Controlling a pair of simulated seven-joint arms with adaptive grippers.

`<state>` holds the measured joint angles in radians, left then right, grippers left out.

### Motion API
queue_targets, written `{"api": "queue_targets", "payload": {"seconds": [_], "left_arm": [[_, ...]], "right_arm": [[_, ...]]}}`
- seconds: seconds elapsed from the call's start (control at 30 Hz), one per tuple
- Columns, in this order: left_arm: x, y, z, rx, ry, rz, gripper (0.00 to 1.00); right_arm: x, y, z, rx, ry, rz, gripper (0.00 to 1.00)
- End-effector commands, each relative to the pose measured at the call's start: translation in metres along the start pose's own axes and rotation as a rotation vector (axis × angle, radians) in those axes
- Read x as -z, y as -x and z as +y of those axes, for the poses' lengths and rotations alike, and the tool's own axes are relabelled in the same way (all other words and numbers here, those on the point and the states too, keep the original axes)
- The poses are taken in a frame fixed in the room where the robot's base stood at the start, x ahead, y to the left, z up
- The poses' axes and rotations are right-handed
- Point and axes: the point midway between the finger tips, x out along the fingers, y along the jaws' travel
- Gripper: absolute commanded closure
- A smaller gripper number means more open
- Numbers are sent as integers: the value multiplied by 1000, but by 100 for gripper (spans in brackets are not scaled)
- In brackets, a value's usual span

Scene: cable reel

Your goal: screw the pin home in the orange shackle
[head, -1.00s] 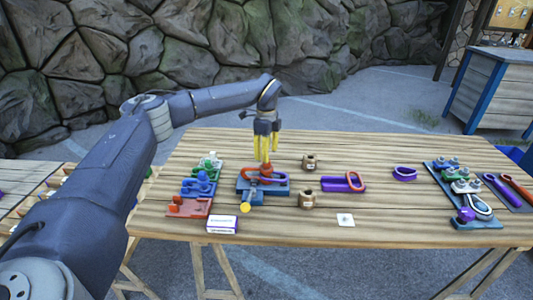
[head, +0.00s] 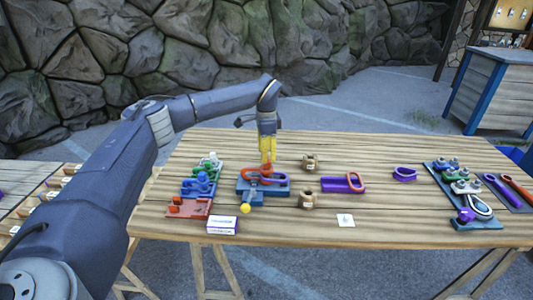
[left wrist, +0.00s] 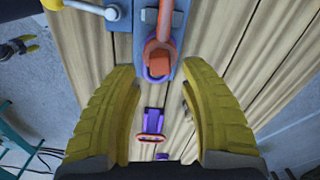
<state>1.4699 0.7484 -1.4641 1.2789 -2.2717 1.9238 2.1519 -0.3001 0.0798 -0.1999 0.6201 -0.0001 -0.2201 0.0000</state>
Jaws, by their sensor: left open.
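The orange shackle (head: 262,180) sits on a blue fixture block (head: 280,189) near the middle-left of the table. An orange squarish end (left wrist: 158,65), perhaps the pin's head, shows at the shackle's near end; how deep the pin sits is unclear. My left gripper (head: 268,160) hangs above the block's far side, its yellow fingers pointing down. In the left wrist view my left gripper (left wrist: 158,85) is open and empty, its fingers apart on either side below the orange end.
A grey lever with a yellow knob (head: 246,208) juts from the block's front. A rack of coloured shackles (head: 190,207) stands left, a white box (head: 222,225) in front. The front middle is mostly clear.

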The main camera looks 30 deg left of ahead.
Motion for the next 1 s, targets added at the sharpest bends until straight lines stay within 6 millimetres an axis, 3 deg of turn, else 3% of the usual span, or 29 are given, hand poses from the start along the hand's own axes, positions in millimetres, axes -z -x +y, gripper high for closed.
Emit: {"api": "queue_targets", "payload": {"seconds": [0.47,1.0], "left_arm": [[0,-4,0,0,-2,0,56],[0,-30,0,0,-2,0,56]], "right_arm": [[0,0,0,0,0,0,56],[0,0,0,0,0,0,56]]}}
